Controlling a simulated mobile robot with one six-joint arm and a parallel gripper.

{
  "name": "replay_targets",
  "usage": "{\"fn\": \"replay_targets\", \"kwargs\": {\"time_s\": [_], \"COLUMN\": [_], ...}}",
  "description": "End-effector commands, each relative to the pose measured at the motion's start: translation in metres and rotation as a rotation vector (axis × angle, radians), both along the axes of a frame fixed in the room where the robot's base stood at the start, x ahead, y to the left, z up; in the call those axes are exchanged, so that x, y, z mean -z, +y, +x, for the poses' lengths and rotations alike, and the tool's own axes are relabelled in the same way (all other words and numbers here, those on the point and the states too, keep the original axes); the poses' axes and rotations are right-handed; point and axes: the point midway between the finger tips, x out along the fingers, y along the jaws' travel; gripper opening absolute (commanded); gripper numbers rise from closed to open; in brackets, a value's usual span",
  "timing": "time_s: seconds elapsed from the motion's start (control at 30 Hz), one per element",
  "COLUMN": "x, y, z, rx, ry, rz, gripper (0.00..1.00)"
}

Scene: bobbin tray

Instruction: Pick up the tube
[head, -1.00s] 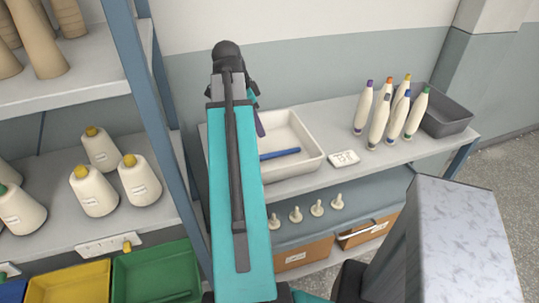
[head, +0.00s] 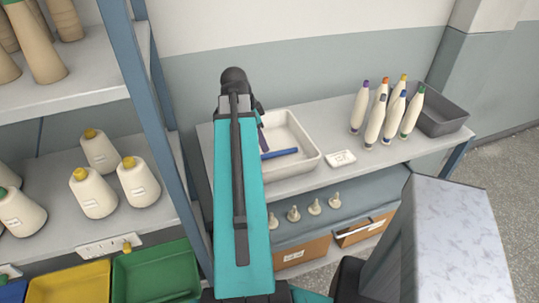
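A blue tube (head: 280,153) lies flat in the white tray (head: 309,160) on the workbench. A thin purple piece (head: 264,141) shows beside my arm at the tray's left part; I cannot tell if it is lying in the tray or held. My arm reaches over the tray's left side and hides that part. Only a dark bit of my gripper (head: 259,108) shows past the arm's far end, above the tray's back edge. Its fingertips are hidden, so whether it is open or shut does not show.
A white labelled block (head: 341,158) lies right of the tray. Several wound bobbins with coloured tips (head: 375,122) stand farther right, beside a grey bin (head: 443,112). A blue shelf post (head: 160,120) rises close left of my arm. Cartons (head: 302,252) sit below.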

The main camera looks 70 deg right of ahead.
Motion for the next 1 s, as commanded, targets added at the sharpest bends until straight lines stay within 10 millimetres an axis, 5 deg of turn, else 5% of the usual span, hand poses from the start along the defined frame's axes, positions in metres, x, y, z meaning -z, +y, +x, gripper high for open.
{"fn": "replay_targets", "kwargs": {"time_s": [1.0], "x": [0.03], "y": [-0.008], "z": [-0.008], "rx": [0.003], "ry": [0.001], "rz": [0.001], "gripper": [0.4]}}
